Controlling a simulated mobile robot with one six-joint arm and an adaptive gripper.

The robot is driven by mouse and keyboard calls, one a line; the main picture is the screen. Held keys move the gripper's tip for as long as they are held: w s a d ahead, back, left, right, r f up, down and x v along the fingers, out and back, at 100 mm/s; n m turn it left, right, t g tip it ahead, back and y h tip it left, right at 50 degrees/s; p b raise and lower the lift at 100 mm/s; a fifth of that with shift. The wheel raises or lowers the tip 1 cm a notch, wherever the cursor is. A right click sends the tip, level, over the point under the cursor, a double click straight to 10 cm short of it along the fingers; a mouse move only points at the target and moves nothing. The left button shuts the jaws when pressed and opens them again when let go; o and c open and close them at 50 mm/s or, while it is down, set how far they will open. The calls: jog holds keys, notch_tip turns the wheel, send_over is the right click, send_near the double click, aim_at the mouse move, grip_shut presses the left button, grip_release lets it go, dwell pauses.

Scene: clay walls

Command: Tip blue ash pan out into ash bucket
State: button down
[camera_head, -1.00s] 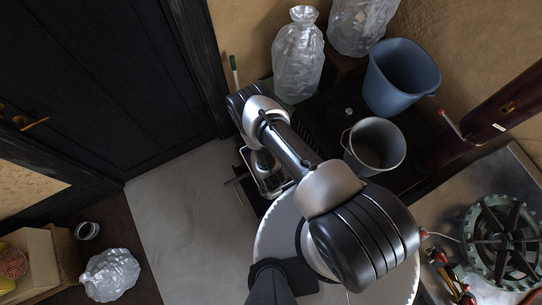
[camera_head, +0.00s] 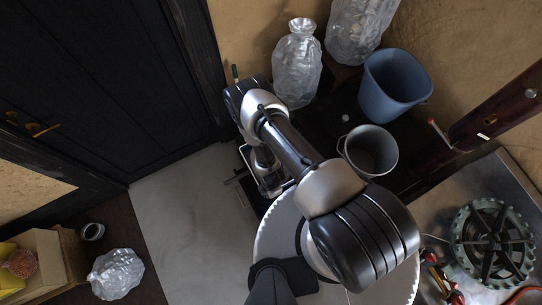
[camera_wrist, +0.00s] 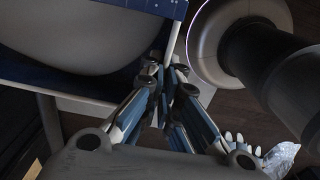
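The blue ash pan (camera_wrist: 115,8) shows at the top left of the wrist view as a dark blue edge around a large smooth grey shape; much of it is cut off. My gripper (camera_wrist: 167,78) has its fingertips close together at the pan's right edge and appears shut on it. In the head view my gripper (camera_head: 262,170) is mostly hidden under my arm, and I cannot make out the pan there. A grey bucket (camera_head: 355,158) with a thin handle, apparently the ash bucket, stands upright to the right of my arm.
A larger blue bucket (camera_head: 395,85) stands behind the grey one. Clear bulging vessels (camera_head: 297,65) stand by the wall. At right is a metal surface with a toothed green wheel (camera_head: 492,240). Pale floor (camera_head: 190,210) is open at left; a box (camera_head: 45,262) and clear bag (camera_head: 115,273) lie beyond.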

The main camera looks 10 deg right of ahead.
notch_tip(320, 180, up, 33)
jog(key=p, duration=1.3)
jog(key=shift+r, duration=0.2)
dwell(1.5)
dwell(0.6)
